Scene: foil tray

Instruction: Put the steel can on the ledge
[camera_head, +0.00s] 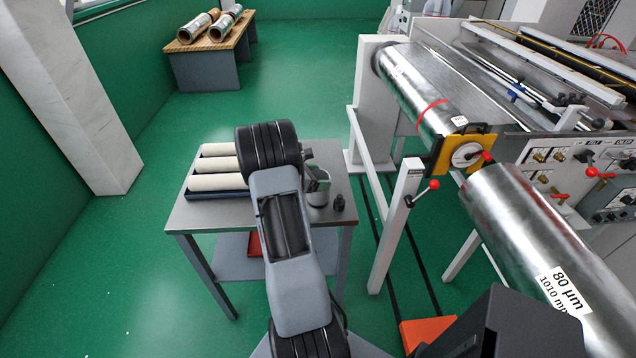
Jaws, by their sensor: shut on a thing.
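The steel can (318,197) is a small grey metal can with an open top, at the right part of the grey work table. My gripper (316,178) is at the can's rim and shut on it, partly hidden behind my own arm. I cannot tell whether the can's base touches the table top or is slightly above it. No surface is clearly marked as the ledge; a pale window sill (108,9) runs along the green wall at the upper left.
The grey table (190,217) holds several cream rolls (217,167) at its left and a small black object (339,203) right of the can. A large machine with a steel roller (420,90) stands at the right. A foil roll (540,235) is at the front right. Green floor is open at left.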

